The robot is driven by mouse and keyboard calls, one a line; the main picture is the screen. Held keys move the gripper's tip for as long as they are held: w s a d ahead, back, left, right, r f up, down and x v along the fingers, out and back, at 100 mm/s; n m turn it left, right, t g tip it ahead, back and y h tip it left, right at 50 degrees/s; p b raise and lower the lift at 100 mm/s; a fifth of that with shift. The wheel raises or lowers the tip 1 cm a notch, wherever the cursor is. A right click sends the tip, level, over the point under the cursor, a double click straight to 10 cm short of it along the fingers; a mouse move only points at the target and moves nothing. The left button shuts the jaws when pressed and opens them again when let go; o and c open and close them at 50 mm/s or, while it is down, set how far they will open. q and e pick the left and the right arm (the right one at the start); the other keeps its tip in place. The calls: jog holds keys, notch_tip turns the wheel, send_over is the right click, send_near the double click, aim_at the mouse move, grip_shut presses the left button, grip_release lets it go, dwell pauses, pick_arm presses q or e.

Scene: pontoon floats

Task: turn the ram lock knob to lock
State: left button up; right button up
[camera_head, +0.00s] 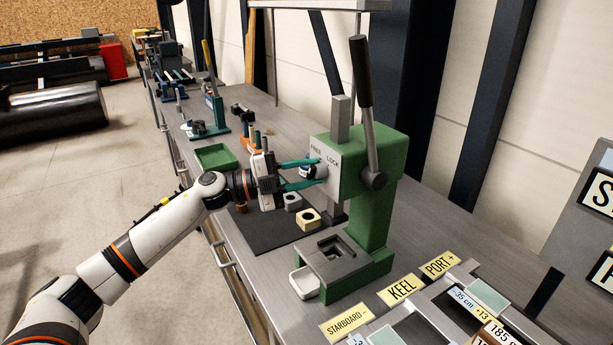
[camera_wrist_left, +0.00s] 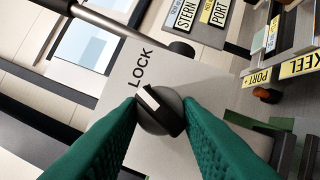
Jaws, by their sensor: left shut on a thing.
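The ram lock knob (camera_wrist_left: 163,112) is a dark round knob with a raised bar and a white mark. It sits on the pale face plate of the green press (camera_head: 372,215). In the left wrist view the white mark is at the knob's upper left, and the word LOCK (camera_wrist_left: 140,68) stands above it. In the head view FREE and LOCK are printed above the knob, which the fingers partly hide. My left gripper (camera_head: 309,172) is shut on the knob, one green finger on each side. My right gripper is not in view.
The press's long lever (camera_head: 366,110) rises right of the plate. Below are a yellowish block (camera_head: 307,219) and a grey block (camera_head: 292,202) on a dark mat (camera_head: 262,233). A green tray (camera_head: 215,157) lies behind my left wrist. Labelled bins stand at the front right.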

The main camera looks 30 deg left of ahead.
pick_arm(q)
jog(key=shift+r+m+g+y, duration=0.1)
jog(key=shift+m+g+y, duration=0.45)
jog(key=shift+m, duration=1.35)
jog(key=o, duration=1)
jog(key=shift+c, duration=0.2)
jog(key=b+v, duration=0.6)
jog(key=v, duration=0.6)
